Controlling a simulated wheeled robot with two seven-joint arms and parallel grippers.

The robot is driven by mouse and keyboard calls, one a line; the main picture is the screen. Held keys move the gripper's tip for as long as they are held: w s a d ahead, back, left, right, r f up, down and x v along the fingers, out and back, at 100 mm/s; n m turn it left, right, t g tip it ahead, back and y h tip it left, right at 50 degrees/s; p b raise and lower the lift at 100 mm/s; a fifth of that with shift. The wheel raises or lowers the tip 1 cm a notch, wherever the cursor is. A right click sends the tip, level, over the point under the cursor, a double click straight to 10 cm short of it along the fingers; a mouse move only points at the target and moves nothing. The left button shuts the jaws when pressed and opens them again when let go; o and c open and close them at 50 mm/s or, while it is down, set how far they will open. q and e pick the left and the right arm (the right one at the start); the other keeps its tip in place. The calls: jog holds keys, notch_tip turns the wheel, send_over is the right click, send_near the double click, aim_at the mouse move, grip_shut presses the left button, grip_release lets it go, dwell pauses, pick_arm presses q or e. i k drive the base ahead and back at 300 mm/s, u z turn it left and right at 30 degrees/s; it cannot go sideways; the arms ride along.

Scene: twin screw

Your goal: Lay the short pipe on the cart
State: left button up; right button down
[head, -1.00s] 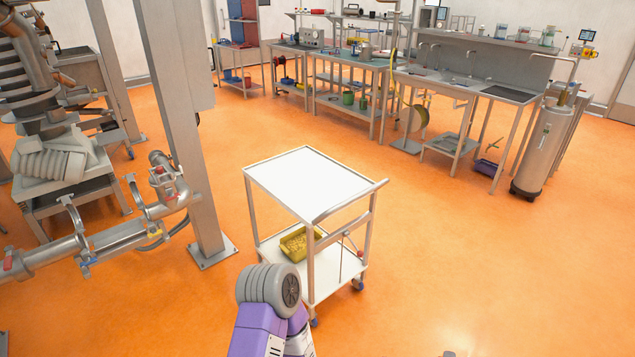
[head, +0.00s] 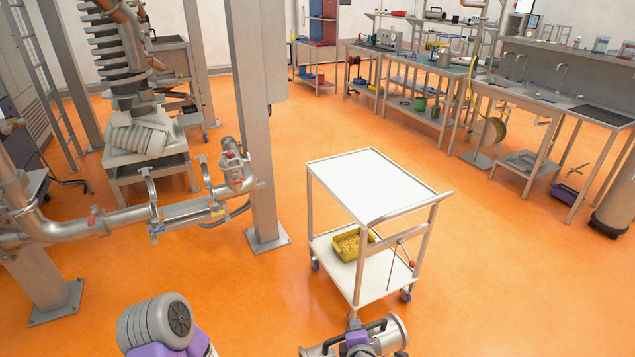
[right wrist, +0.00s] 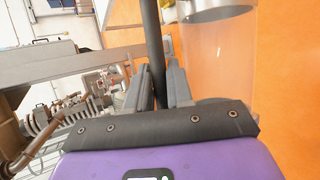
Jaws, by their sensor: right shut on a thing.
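The cart (head: 372,185) stands ahead, right of centre in the head view. Its white top is bare. The short pipe (head: 388,338) shows at the bottom edge of the head view, a steel tube with a dark handle, partly cut off. My right gripper (head: 357,340) is on it, nearer to me than the cart. In the right wrist view my right gripper (right wrist: 160,78) is shut on a dark bar, with the pipe's steel end (right wrist: 218,10) and a clear section beside it. My left gripper is outside the views.
A yellow bin (head: 350,245) sits on the cart's lower shelf. A steel post (head: 255,130) and fixed pipework (head: 120,215) stand to the left. Workbenches (head: 420,80) line the back right. Orange floor (head: 500,270) is open right of the cart.

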aim_at(368, 179)
jog(key=u, duration=0.25)
jog(key=i, duration=1)
jog(key=u, duration=3.6)
